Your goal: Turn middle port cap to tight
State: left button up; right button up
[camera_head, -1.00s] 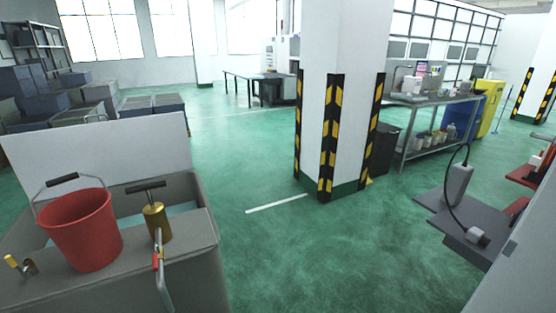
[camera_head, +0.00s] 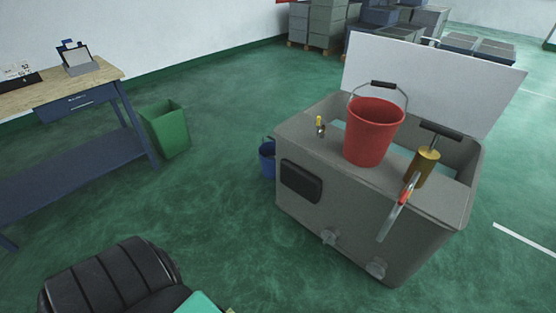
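A grey open-topped tank (camera_head: 372,225) stands on the floor at the right in the head view. Two small grey round fittings stick out low on its front wall, one left of the other (camera_head: 329,237) and one near the right corner (camera_head: 376,270). They may be port caps. They are too small to tell whether they are tight, and I cannot tell which, if either, is the middle one. Neither of my grippers is in view.
On the tank are a red bucket (camera_head: 372,132), a brass hand pump (camera_head: 424,164) and a red-handled tool (camera_head: 399,207). A blue bucket (camera_head: 267,160), green bin (camera_head: 167,131) and workbench (camera_head: 75,150) stand left. A black ribbed padded object (camera_head: 110,283) is front left. Floor between is clear.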

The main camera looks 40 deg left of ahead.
aim_at(328, 238)
jog(key=u, duration=0.6)
jog(key=i+j+z, duration=0.1)
jog(key=j, duration=0.25)
jog(key=i+j+z, duration=0.1)
jog(key=i+j, duration=0.15)
jog(key=j, duration=0.15)
jog(key=i+j, duration=0.15)
jog(key=j, duration=0.2)
jog(key=i+j+z, duration=0.15)
jog(key=j, duration=0.25)
jog(key=i+j+z, duration=0.1)
jog(key=j, duration=0.3)
